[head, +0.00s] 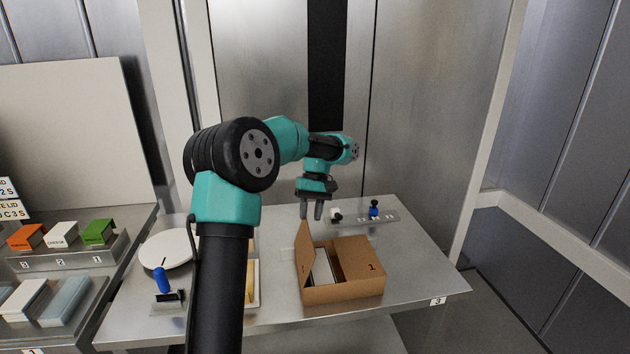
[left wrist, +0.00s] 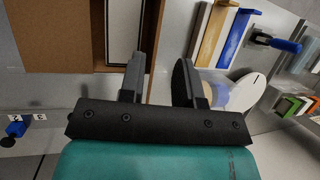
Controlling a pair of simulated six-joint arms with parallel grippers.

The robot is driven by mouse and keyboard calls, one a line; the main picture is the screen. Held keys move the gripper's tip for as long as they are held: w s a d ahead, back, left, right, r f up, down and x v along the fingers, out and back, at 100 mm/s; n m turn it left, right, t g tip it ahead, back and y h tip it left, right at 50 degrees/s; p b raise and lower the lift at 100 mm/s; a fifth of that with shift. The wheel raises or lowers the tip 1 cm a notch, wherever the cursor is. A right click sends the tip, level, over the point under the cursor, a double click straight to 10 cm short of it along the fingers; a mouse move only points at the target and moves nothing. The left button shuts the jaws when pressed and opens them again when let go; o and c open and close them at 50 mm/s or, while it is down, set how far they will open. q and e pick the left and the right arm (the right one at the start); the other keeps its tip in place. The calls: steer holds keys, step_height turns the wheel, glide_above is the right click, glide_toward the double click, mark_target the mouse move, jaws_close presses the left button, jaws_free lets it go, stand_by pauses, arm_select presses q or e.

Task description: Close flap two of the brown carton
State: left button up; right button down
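The brown carton (head: 343,292) sits on the metal table. Its flap marked 1 (head: 362,258) lies flat over the right half. The other flap (head: 304,252), on the left, stands up, and the left half of the carton is open. A pale item (head: 323,268) shows inside. My left gripper (head: 312,212) points down just above the raised flap's top, with its fingers apart. In the left wrist view the gripper (left wrist: 163,82) is open with nothing clearly between its fingers, and the carton (left wrist: 55,40) is at the upper left. My right gripper is out of view.
A round white plate (head: 165,249) and a blue-handled scraper (head: 163,283) are left of my arm. A rail with small blue (head: 374,208) and white items is behind the carton. Several small boxes (head: 62,234) stand at far left. The table's right side is clear.

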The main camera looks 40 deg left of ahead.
arm_select(q)
steer(key=v, duration=0.9)
steer(key=shift+r, duration=0.25)
steer(key=shift+w, duration=0.1)
steer(key=shift+c, duration=0.4)
